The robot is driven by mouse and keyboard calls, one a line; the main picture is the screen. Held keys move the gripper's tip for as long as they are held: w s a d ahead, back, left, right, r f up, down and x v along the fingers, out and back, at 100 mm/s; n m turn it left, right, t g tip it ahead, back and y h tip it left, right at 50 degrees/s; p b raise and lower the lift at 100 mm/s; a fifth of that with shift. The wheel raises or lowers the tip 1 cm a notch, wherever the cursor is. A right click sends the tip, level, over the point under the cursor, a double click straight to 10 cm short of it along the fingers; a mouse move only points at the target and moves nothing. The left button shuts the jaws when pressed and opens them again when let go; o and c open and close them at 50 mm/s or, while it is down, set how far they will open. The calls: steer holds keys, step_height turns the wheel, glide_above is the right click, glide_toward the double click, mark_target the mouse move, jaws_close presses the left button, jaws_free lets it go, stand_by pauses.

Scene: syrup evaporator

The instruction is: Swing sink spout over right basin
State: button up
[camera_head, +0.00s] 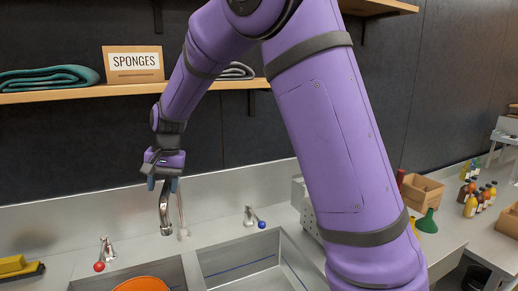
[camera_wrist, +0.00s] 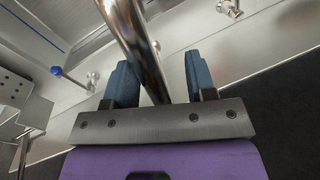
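The chrome sink spout (camera_head: 165,213) hangs below my gripper (camera_head: 163,186) in the head view, its tip near the back ledge by the divider between the basins. In the wrist view the spout (camera_wrist: 137,45) runs as a shiny tube between the two blue fingers of my gripper (camera_wrist: 160,65). The fingers stand apart, with a visible gap between the tube and the right finger. The tube lies closer to the left finger; whether it touches is unclear. The right basin (camera_head: 232,257) is empty where visible. The left basin (camera_head: 178,274) holds an orange round item (camera_head: 142,285).
A red-knobbed tap (camera_head: 105,252) stands left and a blue-knobbed tap (camera_head: 252,218) right of the spout. A shelf (camera_head: 80,95) with a sponges sign (camera_head: 134,64) hangs above. My arm hides part of the right counter.

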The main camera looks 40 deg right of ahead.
steer(key=w+a+m, duration=0.4)
steer(key=a+m, duration=0.1)
steer(key=a, duration=0.1)
step_height(320, 180, up, 11)
steer(key=s+d, duration=0.2)
steer(key=s+d+r+n+t, duration=0.2)
steer(key=s+d+r+n, duration=0.25)
steer(key=s+d, duration=0.7)
steer(key=s+d+n+t+h, duration=0.1)
steer(key=s+d+n, duration=0.2)
steer(key=s, duration=1.3)
steer(key=shift+s+d+f, duration=0.35)
steer(key=shift+d+f, duration=0.1)
steer(key=shift+d, duration=0.55)
